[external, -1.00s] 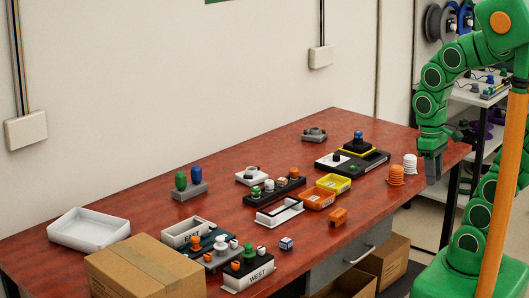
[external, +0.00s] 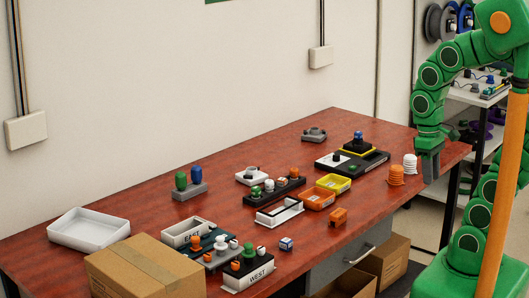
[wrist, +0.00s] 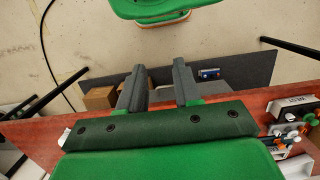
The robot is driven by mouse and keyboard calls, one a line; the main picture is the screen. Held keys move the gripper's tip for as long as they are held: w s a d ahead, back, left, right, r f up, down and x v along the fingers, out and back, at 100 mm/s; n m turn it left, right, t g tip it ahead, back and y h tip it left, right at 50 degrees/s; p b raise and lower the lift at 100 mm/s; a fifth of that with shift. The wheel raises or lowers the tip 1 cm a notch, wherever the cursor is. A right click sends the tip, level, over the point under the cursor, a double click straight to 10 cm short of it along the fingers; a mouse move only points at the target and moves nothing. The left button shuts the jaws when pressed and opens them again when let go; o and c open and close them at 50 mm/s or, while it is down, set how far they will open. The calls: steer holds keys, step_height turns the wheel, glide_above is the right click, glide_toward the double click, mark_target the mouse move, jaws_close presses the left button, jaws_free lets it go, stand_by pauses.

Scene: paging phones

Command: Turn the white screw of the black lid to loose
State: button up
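The black lid (external: 240,268) sits on the white box marked WEST (external: 262,272) near the table's front edge. The lid carries a green knob (external: 248,250), an orange screw (external: 235,266) and a small white screw (external: 261,250). How far the white screw is turned is too small to tell. My gripper (external: 431,170) hangs at the table's right end, far from the lid and touching nothing. In the wrist view my gripper (wrist: 159,66) has its two fingers apart with nothing between them. The WEST box (wrist: 297,101) shows upside down at that view's right edge.
An open white EAST box (external: 188,232) and a grey piece with knobs (external: 219,256) crowd the WEST box. A cardboard box (external: 145,268) stands in front at left. Orange cups (external: 395,176) and an orange block (external: 338,217) lie between my gripper and the lid.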

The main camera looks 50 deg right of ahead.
steer(key=w+a, duration=0.4)
steer(key=w, duration=0.5)
steer(key=m+t, duration=0.2)
steer(key=m, duration=0.1)
glide_above(261, 247)
steer(key=f, duration=0.8)
steer(key=shift+d, duration=0.2)
steer(key=shift+a+f, duration=0.15)
steer(key=shift+a, duration=0.15)
steer(key=shift+f, duration=3.75)
steer(key=shift+d, duration=0.1)
steer(key=shift+c, duration=0.3)
jaws_close()
